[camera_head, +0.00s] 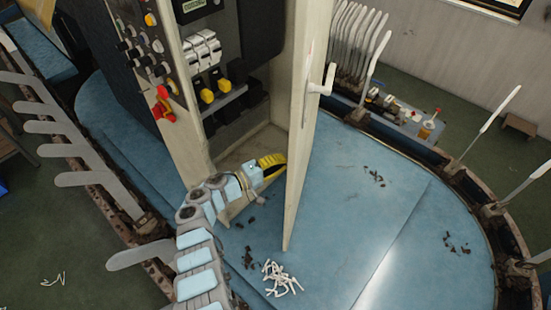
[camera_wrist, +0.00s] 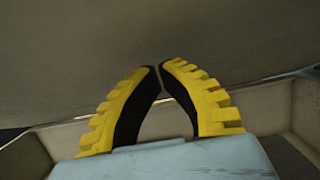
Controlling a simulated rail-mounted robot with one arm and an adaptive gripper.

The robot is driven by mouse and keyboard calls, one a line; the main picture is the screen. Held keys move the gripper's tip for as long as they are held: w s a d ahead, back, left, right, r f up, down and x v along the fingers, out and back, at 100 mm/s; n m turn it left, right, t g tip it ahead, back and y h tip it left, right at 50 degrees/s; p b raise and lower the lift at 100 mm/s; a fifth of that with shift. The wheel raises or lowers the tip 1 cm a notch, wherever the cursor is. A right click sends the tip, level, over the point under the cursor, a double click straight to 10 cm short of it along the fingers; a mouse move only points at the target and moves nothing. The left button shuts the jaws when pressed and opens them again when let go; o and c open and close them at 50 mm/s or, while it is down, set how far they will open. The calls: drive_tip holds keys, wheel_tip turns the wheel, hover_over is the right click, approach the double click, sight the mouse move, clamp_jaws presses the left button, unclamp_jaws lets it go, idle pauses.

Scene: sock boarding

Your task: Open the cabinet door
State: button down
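The cabinet (camera_head: 183,140) stands on the blue round platform, and its beige door (camera_head: 302,130) is swung well open to the right. A white handle (camera_head: 322,84) is on the door's outer face. My gripper (camera_head: 276,164) is at the lower part of the opening, beside the door's inner face. In the wrist view, the yellow-and-black fingers (camera_wrist: 160,68) come together at their tips with nothing seen between them. A plain beige-grey surface fills the view ahead of them; whether the fingertips touch it I cannot tell.
Inside the cabinet are switches (camera_head: 202,50) and yellow-marked parts (camera_head: 207,96). A red knob (camera_head: 164,104) sits on its side panel. White paddle-like forms (camera_head: 80,178) ring the platform (camera_head: 400,215). Small white pieces (camera_head: 280,278) lie near my arm. The platform right of the door is mostly clear.

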drive_tip(key=shift+s+d, duration=0.15)
drive_tip(key=shift+d, duration=0.4)
